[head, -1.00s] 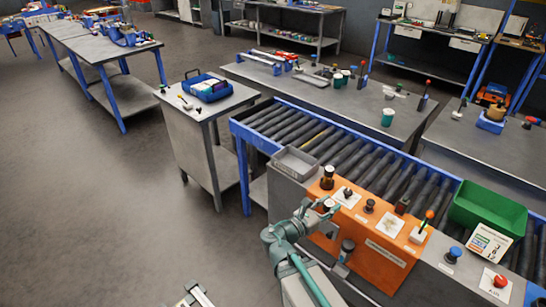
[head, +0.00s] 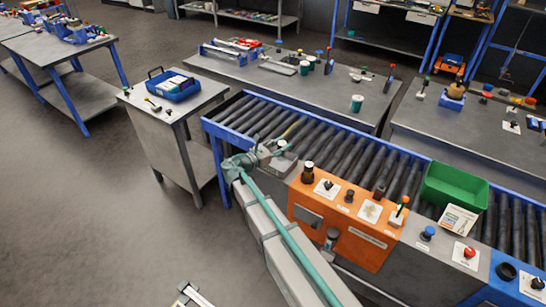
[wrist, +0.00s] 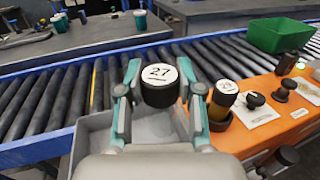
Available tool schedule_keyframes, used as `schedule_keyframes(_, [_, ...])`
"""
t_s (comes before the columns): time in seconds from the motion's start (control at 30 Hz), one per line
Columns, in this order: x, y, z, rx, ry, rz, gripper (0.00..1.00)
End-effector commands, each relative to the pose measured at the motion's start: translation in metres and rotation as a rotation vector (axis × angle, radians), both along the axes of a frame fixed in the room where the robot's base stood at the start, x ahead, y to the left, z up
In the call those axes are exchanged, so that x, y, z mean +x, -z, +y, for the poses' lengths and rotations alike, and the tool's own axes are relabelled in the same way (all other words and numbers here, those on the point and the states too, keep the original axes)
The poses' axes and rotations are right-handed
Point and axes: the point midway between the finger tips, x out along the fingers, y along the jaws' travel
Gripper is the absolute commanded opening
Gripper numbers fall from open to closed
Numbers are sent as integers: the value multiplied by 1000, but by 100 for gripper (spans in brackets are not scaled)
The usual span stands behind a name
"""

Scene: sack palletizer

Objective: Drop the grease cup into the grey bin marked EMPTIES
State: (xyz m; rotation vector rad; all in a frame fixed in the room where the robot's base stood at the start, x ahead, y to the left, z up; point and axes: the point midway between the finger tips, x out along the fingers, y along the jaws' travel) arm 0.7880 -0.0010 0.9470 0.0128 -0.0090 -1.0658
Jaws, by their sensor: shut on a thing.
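The grease cup (wrist: 159,86) is dark with a white lid marked 27. My gripper (wrist: 156,88) is shut on it, one finger on each side, in the wrist view. The grey bin (wrist: 88,133) lies below the held cup, with its open inside showing under my fingers; its marking is not readable here. In the head view my gripper (head: 272,150) is over the bin (head: 284,166), which my arm partly hides. Whether the cup is inside the rim or above it is hard to tell, but it appears above.
A similar amber cup with a white lid (wrist: 223,97) stands on the orange panel (head: 345,222) right of the bin. The roller conveyor (head: 330,145) runs behind. A green bin (head: 455,188) stands farther right, and a side table with a blue tray (head: 173,87) at left.

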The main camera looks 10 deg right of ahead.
Motion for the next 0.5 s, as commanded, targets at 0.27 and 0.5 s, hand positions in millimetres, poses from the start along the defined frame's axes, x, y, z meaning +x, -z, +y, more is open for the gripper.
schedule_keyframes(0.27, [46, -1, 2, -4, 43, 11, 1])
schedule_keyframes(0.5, [46, 12, 2, -6, 46, 15, 1])
